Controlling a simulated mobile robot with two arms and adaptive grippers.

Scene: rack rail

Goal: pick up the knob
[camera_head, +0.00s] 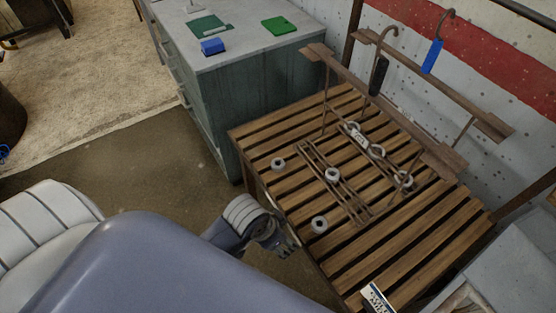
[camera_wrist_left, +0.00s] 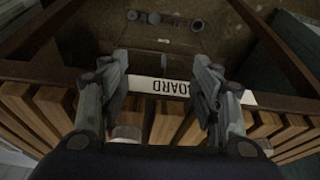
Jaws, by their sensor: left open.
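Several small grey round pieces with dark centres lie on the slatted wooden table; which one is the knob is not certain. The nearest round piece (camera_head: 320,224) sits close to the table's front left edge. My left gripper (camera_head: 287,244) is open and empty, just left of that piece at the table edge. In the left wrist view the open fingers (camera_wrist_left: 163,100) reach over the edge, and a pale piece (camera_wrist_left: 127,132) shows partly behind the left finger. Other round pieces are farther in, one at the left (camera_head: 278,163) and one by thin rods (camera_head: 332,174). My right gripper is out of view.
The slatted table (camera_head: 400,245) carries thin metal rods and a raised rusty rail rack (camera_head: 385,110) at the back. A grey-green cabinet (camera_head: 215,115) stands behind left. A label reading BOARD (camera_wrist_left: 180,88) is on the edge.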

